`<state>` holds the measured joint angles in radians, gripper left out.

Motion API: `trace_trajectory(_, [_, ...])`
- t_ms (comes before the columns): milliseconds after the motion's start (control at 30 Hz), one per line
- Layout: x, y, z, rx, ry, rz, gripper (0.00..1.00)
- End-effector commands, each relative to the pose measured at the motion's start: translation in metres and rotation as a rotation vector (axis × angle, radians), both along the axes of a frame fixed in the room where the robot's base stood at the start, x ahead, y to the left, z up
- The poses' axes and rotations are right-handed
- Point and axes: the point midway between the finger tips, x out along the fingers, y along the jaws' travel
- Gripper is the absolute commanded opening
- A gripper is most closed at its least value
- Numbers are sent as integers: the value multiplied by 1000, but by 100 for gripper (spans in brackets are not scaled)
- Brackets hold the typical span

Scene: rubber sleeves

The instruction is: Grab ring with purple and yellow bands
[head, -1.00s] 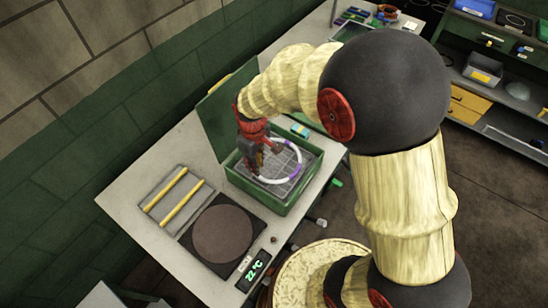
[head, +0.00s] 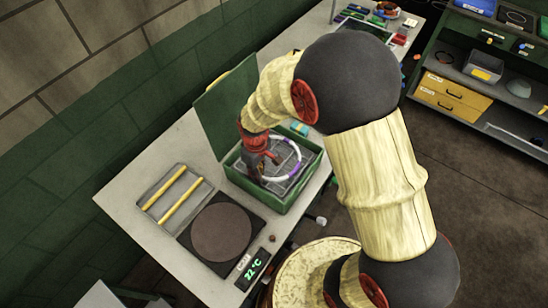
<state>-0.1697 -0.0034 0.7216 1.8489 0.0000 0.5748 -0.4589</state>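A white ring with purple bands (head: 299,155) shows in the head view inside the open green box, at its tray. I cannot make out yellow bands on it at this size. My red gripper (head: 260,172) points down at the left side of the ring and overlaps it in the picture. The fingers are small and dark, so I cannot tell whether they are open or closed on the ring. Part of the ring's left side is hidden behind the gripper.
The green box (head: 272,207) has its lid (head: 221,110) raised at the back left. Left of it are a tray with two yellow rods (head: 181,203), a round dark plate (head: 222,233) and a "22 °C" display (head: 254,269). Shelves (head: 490,95) stand at the right.

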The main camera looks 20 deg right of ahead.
Motion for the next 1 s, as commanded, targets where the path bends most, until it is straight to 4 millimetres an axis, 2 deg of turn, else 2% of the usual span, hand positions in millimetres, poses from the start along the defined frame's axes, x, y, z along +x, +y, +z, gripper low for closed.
trace_trajectory(200, [0,0,0,0,0,0,0])
trace_trajectory(800, [0,0,1,0,-1,0,0])
trace_trajectory(1000, [1,0,11,1,-4,0,0])
